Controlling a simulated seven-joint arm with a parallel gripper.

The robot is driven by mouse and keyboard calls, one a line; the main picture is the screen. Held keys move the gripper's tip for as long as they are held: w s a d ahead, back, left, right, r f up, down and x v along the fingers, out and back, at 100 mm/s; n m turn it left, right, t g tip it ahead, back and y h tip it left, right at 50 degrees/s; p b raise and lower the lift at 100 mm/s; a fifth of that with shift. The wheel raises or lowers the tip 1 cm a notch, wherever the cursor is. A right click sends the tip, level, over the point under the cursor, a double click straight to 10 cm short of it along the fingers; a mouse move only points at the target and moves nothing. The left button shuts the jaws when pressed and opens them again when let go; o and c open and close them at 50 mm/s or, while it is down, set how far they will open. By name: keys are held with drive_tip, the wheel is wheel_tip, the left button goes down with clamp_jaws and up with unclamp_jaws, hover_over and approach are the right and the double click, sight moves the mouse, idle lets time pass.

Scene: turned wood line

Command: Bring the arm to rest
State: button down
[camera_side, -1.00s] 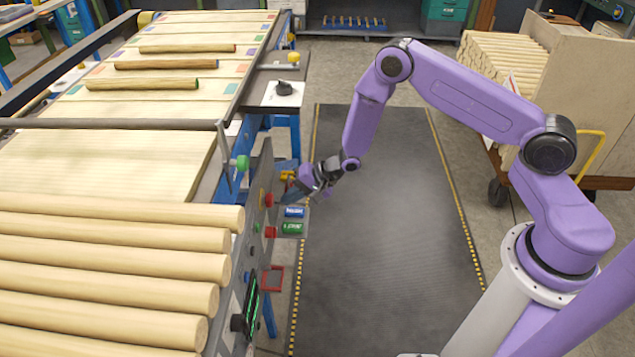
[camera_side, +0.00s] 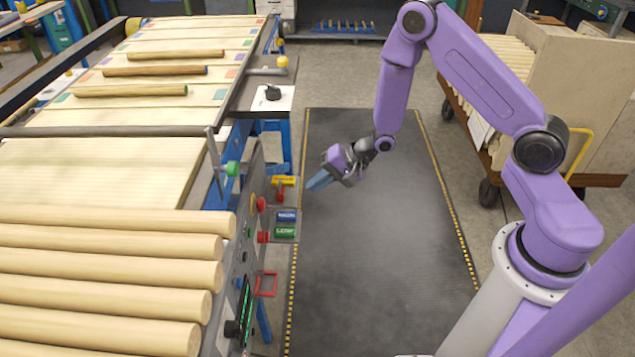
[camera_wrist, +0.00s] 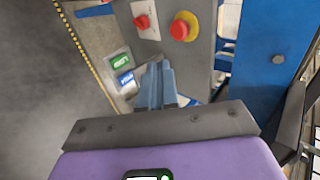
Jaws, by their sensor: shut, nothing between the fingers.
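My gripper (camera_side: 321,181) hangs in the air over the dark floor mat, a short way right of the machine's control panel (camera_side: 250,222) in the side view. Its blue fingers are together with nothing between them. In the wrist view my gripper (camera_wrist: 161,72) points toward the panel, its fingers side by side. The wrist view shows a red button on a yellow base (camera_wrist: 184,27) and a smaller red knob (camera_wrist: 142,21) beyond the fingertips. My arm is bent, with its elbow raised high.
Blue and green labelled plates (camera_side: 285,224) and a yellow-and-red handle (camera_side: 283,186) stick out from the panel. Turned wood rods (camera_side: 100,270) lie on the machine at left. A loaded cart (camera_side: 560,90) stands at back right. The mat (camera_side: 375,260) is clear.

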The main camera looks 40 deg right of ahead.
drive_tip(key=s+a+r+n+g+h, duration=0.2)
drive_tip(key=s+a+r+n+h, duration=0.25)
drive_tip(key=s+r+n, duration=0.7)
drive_tip(key=s+d+r+n+g, duration=0.1)
drive_tip(key=s+r+n, duration=0.2)
drive_tip(key=s, duration=0.4)
drive_tip(key=s+d+r+n+g+h, duration=0.1)
drive_tip(key=s+d+r+n+g, duration=0.1)
drive_tip(key=s, duration=0.4)
drive_tip(key=s+d+r+n+g, duration=0.1)
drive_tip(key=s+d+r+n, duration=0.1)
drive_tip(key=s+r+n, duration=0.2)
drive_tip(key=s+n, duration=0.1)
drive_tip(key=s, duration=0.2)
drive_tip(key=shift+s+d+h, duration=0.2)
drive_tip(key=shift+s+h, duration=0.15)
